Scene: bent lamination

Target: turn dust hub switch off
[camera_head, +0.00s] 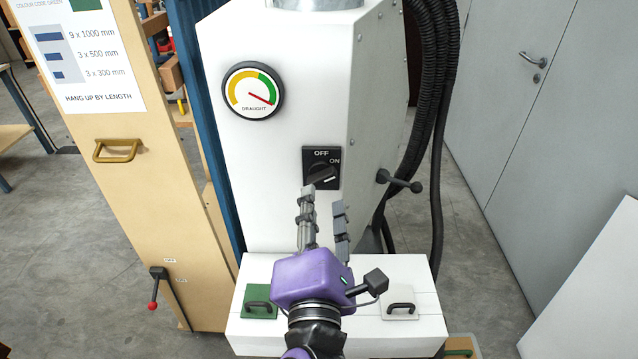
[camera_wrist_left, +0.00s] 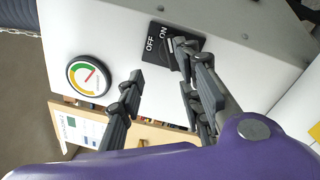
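The dust hub switch (camera_head: 322,172) is a black plate with OFF and ON labels and a black rotary knob on the white front panel. The knob's light mark points right, towards ON. In the left wrist view the switch plate (camera_wrist_left: 158,55) is partly covered by one finger, and the knob is mostly hidden. My purple left gripper (camera_head: 322,197) is open, with its fingertips just below the switch in the head view. Its fingers are apart and nothing is between them; contact with the knob cannot be told. My right gripper is not in view.
A round draught gauge (camera_head: 253,91) is above left of the switch. Black hoses (camera_head: 432,100) and a black lever handle (camera_head: 400,182) are on the right. A white box (camera_head: 410,335) with handled lids stands below. A wooden cabinet (camera_head: 120,210) is at left.

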